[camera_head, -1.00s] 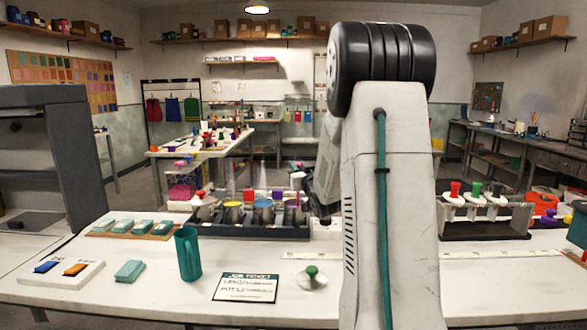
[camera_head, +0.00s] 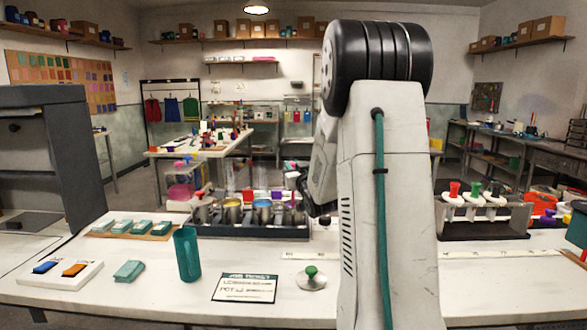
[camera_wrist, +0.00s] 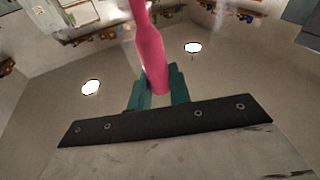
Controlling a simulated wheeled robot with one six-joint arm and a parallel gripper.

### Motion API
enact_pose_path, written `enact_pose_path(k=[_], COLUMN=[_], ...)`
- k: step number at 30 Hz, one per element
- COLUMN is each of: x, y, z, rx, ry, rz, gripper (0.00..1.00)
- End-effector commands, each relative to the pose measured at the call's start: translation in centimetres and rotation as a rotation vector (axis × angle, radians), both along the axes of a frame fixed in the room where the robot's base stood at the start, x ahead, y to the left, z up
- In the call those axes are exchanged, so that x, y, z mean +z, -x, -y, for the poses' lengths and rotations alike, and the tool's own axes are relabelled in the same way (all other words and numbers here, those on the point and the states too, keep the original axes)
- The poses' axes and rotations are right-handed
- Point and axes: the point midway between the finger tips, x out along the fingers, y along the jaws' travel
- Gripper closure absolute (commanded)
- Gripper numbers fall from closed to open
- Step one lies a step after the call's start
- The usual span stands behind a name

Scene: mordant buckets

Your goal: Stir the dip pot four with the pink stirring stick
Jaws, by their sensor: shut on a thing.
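The pink stirring stick (camera_wrist: 150,45) is held between the teal fingers of my gripper (camera_wrist: 158,92) in the wrist view. Its lower end is in the grip and the rest runs up out of that picture. In the head view my arm hides the gripper and I cannot make out the stick. The dip pots stand in a row in a dark rack (camera_head: 250,231) at the back of the bench. One holds yellow (camera_head: 232,211) and one holds blue (camera_head: 263,211). The rightmost pot (camera_head: 295,214) is beside my arm; I cannot read which is pot four.
A teal cup (camera_head: 187,254), a job ticket (camera_head: 245,288) and a green-knobbed lid (camera_head: 311,279) are on the bench front. Teal blocks lie on a board (camera_head: 160,236) at left. A rack with colored stoppers (camera_head: 485,222) stands right of my arm.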

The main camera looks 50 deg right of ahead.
Motion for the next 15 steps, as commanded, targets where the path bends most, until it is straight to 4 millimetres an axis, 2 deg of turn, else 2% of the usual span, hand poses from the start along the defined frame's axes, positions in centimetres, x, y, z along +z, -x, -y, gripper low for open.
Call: enact_pose_path(k=[15], x=[4.7], y=[0.6], z=[-0.7], rx=[0.000], ry=[0.002], rz=[0.002], gripper=[1.00])
